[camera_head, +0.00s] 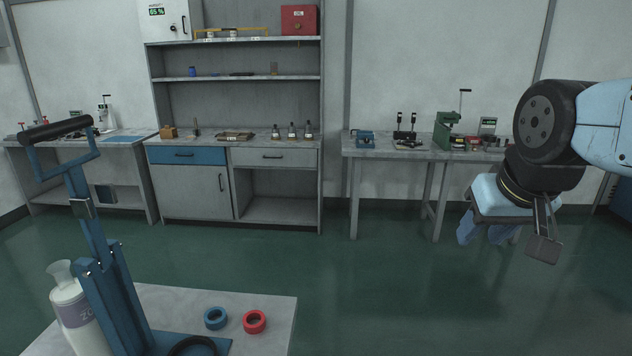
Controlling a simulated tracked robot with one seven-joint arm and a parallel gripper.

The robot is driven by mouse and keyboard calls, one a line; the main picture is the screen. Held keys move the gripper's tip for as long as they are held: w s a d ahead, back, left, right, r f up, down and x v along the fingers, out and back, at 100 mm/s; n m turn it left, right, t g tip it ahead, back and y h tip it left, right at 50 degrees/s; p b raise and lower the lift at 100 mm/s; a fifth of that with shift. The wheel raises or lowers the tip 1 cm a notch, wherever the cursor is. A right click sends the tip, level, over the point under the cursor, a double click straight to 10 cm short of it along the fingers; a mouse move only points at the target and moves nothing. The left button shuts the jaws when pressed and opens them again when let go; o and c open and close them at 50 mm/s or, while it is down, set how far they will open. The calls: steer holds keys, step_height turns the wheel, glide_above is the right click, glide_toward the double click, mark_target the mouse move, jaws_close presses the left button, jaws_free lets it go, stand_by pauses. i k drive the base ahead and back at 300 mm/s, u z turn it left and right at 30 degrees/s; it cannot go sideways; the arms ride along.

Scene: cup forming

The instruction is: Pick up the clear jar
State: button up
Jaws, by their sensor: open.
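No clear jar can be made out with certainty. A pale bottle (72,312) with a grey-purple label stands at the lower left, partly hidden by a blue lever press. My gripper (545,232) hangs in the air at the right, in front of the back right table, pointing down. It is open, with nothing seen between its fingers, and it is far from both containers.
The blue lever press (112,285) stands on a near table (270,300) with a blue ring (215,318) and a red ring (254,321). A shelved cabinet (190,205) and side benches with small tools line the back wall. Green floor between is clear.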

mark_target(274, 65)
steer(key=i, duration=3.5)
steer(key=u, duration=2.35)
steer(key=i, duration=1.3)
steer(key=u, duration=0.05)
